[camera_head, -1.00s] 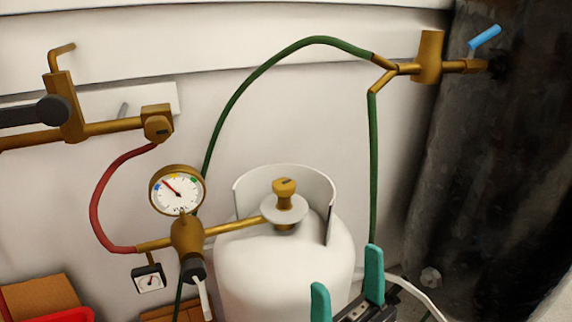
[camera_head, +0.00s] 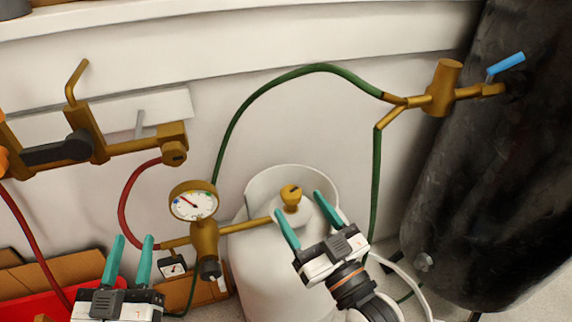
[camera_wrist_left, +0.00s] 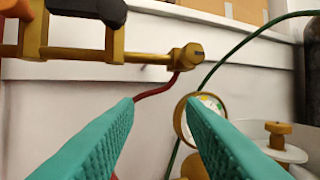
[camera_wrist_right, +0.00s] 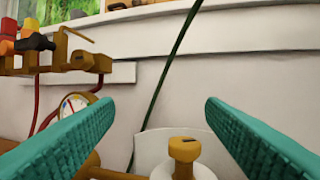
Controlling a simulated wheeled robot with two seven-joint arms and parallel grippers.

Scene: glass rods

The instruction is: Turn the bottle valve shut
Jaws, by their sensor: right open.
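The white gas bottle (camera_head: 262,275) stands against the wall, with a brass valve knob (camera_head: 291,196) on top inside a white collar. The knob also shows in the right wrist view (camera_wrist_right: 184,150), low and between the fingers. My right gripper (camera_head: 303,205) is open, its teal fingers pointing at the knob from the front, one to each side in the picture; I see no contact. My left gripper (camera_head: 132,243) is open and empty at the lower left, in front of the red hose and apart from the bottle. In the left wrist view the knob (camera_wrist_left: 278,135) is at the right.
A brass regulator (camera_head: 205,240) with a round gauge (camera_head: 193,202) joins the bottle valve by a brass pipe. A green hose (camera_head: 250,105) arches to a brass fitting with a blue lever (camera_head: 506,66). A dark cylinder (camera_head: 465,190) stands at the right. A red crate (camera_head: 35,306) is lower left.

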